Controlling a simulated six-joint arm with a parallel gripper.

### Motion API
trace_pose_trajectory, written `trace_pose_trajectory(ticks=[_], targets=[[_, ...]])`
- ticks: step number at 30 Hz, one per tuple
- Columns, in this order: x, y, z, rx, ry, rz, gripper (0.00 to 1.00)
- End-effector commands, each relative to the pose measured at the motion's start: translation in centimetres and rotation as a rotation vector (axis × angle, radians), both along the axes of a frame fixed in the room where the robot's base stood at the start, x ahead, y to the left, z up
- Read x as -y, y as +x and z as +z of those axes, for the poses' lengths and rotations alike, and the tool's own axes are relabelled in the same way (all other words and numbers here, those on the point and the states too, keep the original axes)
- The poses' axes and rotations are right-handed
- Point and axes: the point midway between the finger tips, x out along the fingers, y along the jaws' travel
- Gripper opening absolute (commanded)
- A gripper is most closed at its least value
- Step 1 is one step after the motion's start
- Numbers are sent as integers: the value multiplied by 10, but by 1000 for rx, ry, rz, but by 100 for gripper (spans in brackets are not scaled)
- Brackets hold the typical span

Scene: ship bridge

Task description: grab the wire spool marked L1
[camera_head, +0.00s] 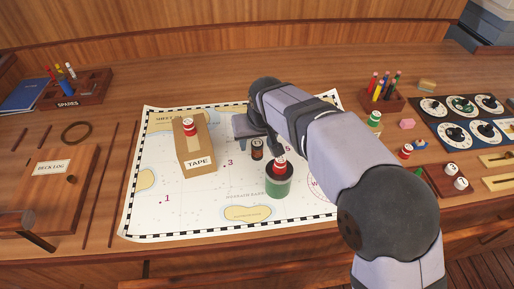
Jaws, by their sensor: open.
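Several small wire spools are in view, and their markings are too small to read, so I cannot tell which is L1. A red spool (190,128) stands on the cardboard TAPE box (199,162). Another red spool (279,164) stands on a dark green can (278,187) on the chart. A dark spool (257,150) with an orange band stands on the chart left of the can. A green spool (374,120) and a red spool (405,151) stand at the right. My gripper (258,137) is open over the chart, behind the dark spool, partly hidden by my arm.
The chart (180,222) covers the middle of the desk. A pen rack (381,99), dial panel (455,118) and small tray with white knobs (447,178) are at the right. A marker rack (75,92), ring (76,132) and DECK LOG lid (60,190) are at the left.

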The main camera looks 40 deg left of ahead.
Motion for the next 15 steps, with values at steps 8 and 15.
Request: trace_pose_trajectory(ticks=[8, 15], targets=[[-2, 5, -9, -2, -3, -1, 49], [-9, 15, -35, -1, -3, 0, 49]])
